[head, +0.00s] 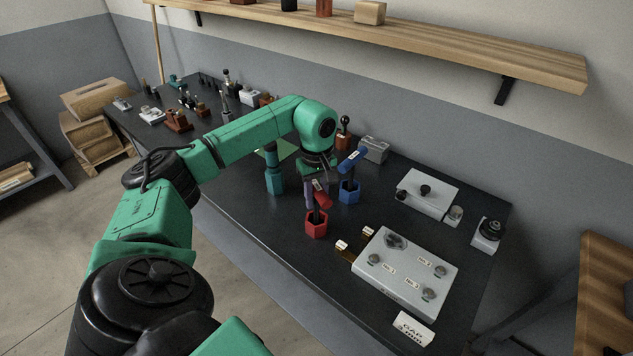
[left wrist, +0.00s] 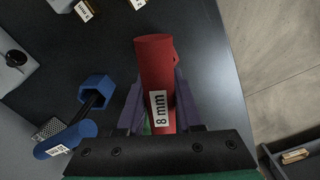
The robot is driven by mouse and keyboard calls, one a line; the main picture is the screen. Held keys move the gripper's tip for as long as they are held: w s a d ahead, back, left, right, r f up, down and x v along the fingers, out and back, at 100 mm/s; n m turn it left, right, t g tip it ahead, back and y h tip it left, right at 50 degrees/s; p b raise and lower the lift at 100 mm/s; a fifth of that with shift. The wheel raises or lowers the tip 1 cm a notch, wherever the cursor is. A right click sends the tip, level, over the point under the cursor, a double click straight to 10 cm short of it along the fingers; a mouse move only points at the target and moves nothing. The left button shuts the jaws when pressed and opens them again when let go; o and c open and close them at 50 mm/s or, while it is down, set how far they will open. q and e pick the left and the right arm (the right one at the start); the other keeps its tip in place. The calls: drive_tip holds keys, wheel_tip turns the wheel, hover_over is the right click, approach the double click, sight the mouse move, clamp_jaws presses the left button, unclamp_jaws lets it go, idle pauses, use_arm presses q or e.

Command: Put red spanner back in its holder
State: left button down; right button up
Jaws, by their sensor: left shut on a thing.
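The red spanner (head: 322,199) has a red handle, labelled "8 mm" in the left wrist view (left wrist: 156,85). My left gripper (head: 314,190) is shut on this handle, with purple fingers on both sides of it. The red hexagonal holder (head: 316,230) stands on the dark bench directly below the handle. A dark shaft shows between handle and holder mouth; I cannot tell how deep it sits. In the left wrist view the handle hides most of what lies beneath it. My right gripper is not in view.
A blue spanner (head: 353,159) leans in a blue holder (head: 349,193), close beside my gripper. A teal holder (head: 274,182) stands to the left. A grey fixture box (head: 400,273) with knobs and labels lies to the right. The bench front edge is near the red holder.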

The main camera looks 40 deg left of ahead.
sight(317, 185)
use_arm(q)
drive_tip(key=shift+f, duration=0.45)
drive_tip(key=shift+c, duration=2.4)
unclamp_jaws()
drive_tip(key=shift+r, duration=0.1)
wheel_tip(317, 185, up, 8)
drive_tip(key=shift+f+b, duration=0.1)
drive_tip(key=shift+b, duration=0.8)
wheel_tip(317, 185, up, 7)
drive_tip(key=shift+f+p, duration=0.1)
drive_tip(key=shift+p, duration=0.95)
